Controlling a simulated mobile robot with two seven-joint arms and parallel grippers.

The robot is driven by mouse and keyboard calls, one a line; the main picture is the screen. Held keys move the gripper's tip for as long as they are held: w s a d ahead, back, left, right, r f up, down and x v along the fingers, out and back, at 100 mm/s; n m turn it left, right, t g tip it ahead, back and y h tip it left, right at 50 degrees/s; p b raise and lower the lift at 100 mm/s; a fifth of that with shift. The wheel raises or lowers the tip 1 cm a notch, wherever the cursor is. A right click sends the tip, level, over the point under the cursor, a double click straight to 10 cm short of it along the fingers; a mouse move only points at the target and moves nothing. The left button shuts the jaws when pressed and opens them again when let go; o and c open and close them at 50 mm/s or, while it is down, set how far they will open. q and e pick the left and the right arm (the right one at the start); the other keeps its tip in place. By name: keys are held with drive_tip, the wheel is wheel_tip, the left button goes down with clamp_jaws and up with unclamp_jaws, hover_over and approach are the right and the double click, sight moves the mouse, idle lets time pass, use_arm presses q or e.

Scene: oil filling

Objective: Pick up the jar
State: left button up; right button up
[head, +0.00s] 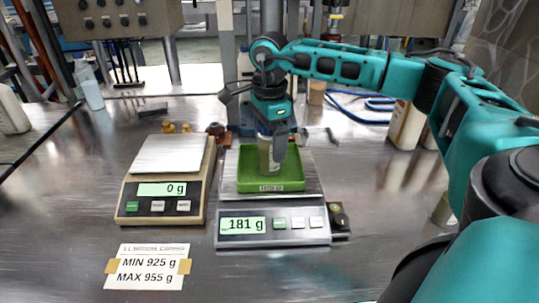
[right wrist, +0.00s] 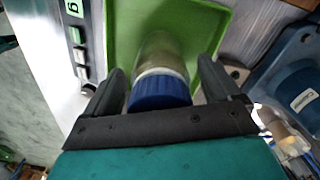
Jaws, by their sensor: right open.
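The jar (head: 266,160) stands in the green tray (head: 243,180) on the right-hand scale (head: 230,240), which reads 181 g. In the right wrist view the jar's blue cap (right wrist: 160,92) and pale body show between the two fingers. My right gripper (head: 276,148) is open and comes down from above, with a finger on either side of the jar. A gap shows beside the cap, so the fingers appear apart from it. In the head view the gripper hides the jar's top. My left gripper is not in view.
The left-hand scale (head: 168,155) is empty and reads 0 g. A paper sign (head: 147,268) with weight limits lies in front. A white bottle (head: 407,125) stands at the right, and a clear bottle (head: 89,88) at the back left. The front table area is mostly clear.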

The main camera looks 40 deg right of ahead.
drive_tip(key=shift+f, duration=0.45)
drive_tip(key=c, duration=1.3)
drive_tip(key=shift+r+p, duration=1.8)
drive_tip(key=shift+r, duration=8.25)
drive_tip(key=shift+c, duration=0.2)
